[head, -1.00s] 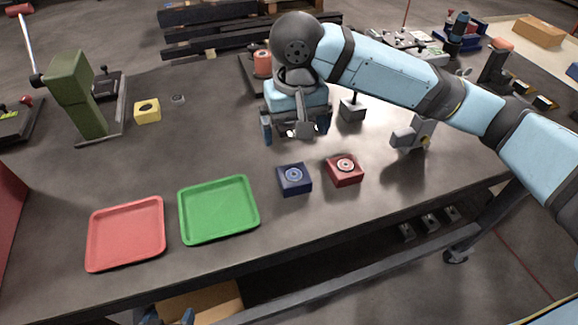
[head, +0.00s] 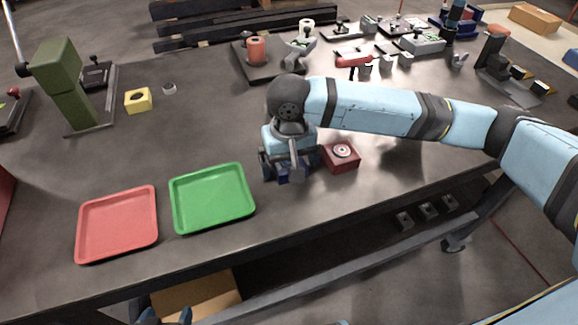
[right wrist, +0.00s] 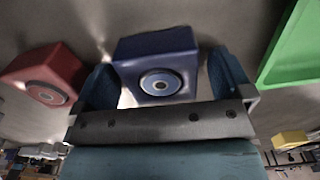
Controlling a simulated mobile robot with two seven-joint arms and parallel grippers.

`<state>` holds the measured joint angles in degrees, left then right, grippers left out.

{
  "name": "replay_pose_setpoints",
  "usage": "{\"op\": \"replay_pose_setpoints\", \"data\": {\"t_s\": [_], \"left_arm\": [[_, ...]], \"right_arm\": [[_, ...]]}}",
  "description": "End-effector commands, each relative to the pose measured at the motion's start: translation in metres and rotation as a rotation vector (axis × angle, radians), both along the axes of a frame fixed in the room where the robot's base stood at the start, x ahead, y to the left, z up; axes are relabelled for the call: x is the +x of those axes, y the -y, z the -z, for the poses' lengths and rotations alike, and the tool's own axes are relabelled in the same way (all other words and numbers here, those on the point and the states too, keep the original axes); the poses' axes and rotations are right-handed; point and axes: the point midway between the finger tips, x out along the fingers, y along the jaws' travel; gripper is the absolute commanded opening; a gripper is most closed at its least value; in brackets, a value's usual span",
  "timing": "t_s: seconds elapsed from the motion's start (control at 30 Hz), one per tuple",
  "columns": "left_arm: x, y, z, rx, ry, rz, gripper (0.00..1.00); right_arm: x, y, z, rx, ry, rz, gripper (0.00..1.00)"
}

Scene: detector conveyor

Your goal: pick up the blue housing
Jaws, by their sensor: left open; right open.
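The blue housing (right wrist: 155,45) is a dark blue block with a round blue-grey ring on its face. In the right wrist view it lies between the two fingers of my right gripper (right wrist: 165,82), which is open. In the head view my right gripper (head: 291,170) is low over the table and hides most of the blue housing (head: 283,177). I cannot tell whether the fingers touch it. My left gripper (head: 166,317) shows only as blue tips at the bottom edge of the head view, open, far from the housing.
A red housing (head: 341,158) stands close to the right of my right gripper. A green tray (head: 213,222) and a red tray (head: 118,250) lie to the left. A yellow block (head: 138,106) and a green post fixture (head: 62,85) stand further back. The table's front edge is near.

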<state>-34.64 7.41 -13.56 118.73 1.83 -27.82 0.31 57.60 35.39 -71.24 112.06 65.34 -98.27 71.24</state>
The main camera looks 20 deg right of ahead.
Motion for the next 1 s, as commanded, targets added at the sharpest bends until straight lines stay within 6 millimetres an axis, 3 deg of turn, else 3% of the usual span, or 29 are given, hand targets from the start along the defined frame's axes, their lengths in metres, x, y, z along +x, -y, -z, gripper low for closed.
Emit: {"op": "replay_pose_setpoints", "data": {"t_s": [0.17,0.47,0.77,1.0], "left_arm": [[0.0,0.002,-0.002,-0.006,0.0,-0.003,0.81],[-0.001,0.005,-0.002,-0.014,-0.001,-0.008,0.81],[-0.001,0.004,-0.002,-0.01,-0.001,-0.005,0.81],[-0.002,0.001,-0.005,-0.003,-0.003,0.001,0.81]], "right_arm": [[0.0,0.0,0.0,0.0,0.001,0.0,0.98],[0.0,0.0,0.0,0.0,0.001,0.0,0.33],[0.0,0.0,-0.004,0.001,0.002,-0.001,0.33],[0.001,-0.001,-0.029,0.002,0.004,-0.001,0.33]]}}
